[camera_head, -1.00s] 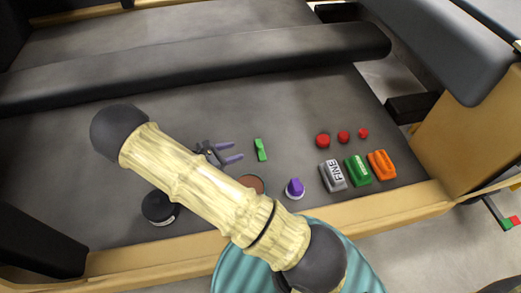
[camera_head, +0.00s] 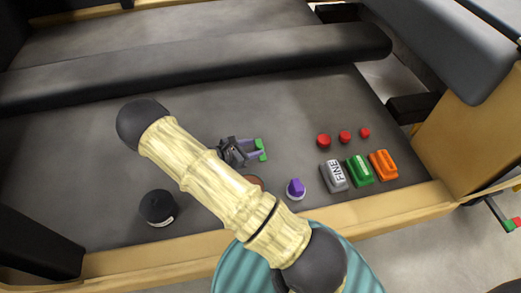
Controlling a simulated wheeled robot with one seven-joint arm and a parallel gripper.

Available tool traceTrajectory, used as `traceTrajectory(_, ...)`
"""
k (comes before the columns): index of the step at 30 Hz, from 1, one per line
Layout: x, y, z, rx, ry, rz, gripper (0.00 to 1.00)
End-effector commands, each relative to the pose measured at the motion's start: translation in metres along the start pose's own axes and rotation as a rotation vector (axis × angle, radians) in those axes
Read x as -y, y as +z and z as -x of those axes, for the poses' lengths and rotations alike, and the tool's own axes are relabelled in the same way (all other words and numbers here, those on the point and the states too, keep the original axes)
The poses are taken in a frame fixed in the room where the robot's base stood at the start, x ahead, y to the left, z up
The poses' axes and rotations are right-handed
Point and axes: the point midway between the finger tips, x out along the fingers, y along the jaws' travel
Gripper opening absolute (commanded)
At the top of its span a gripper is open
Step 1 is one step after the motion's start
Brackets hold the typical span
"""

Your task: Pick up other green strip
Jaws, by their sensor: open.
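A green strip (camera_head: 261,149) lies on the dark grey surface near the middle of the head view. My gripper (camera_head: 258,150) is open, with its purple fingers pointing right and their tips at the strip. The strip appears to be between or just at the fingertips; I cannot tell whether they touch it. Part of the gripper and wrist is hidden behind my pale arm link.
Red caps (camera_head: 345,137) lie to the right, above a grey block (camera_head: 333,176), a green block (camera_head: 359,171) and an orange block (camera_head: 384,164). A purple-topped piece (camera_head: 296,189) is near the front edge. A black round container (camera_head: 158,208) stands at the left. A brown disc (camera_head: 256,182) is partly hidden.

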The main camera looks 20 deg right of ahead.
Motion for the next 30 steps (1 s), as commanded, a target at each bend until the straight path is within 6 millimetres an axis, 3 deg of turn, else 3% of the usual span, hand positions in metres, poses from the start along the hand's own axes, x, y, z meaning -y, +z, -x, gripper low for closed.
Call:
traceTrajectory(3,0.001,-0.002,-0.019,0.0,-0.003,0.0,0.45)
traceTrajectory(6,0.001,-0.002,-0.025,-0.001,0.0,0.001,0.45)
traceTrajectory(22,0.0,-0.001,-0.025,-0.001,0.0,0.0,0.45)
traceTrajectory(28,0.0,-0.001,-0.025,0.0,0.0,0.0,0.05)
traceTrajectory(30,0.0,-0.001,-0.025,0.0,0.0,0.0,0.0)
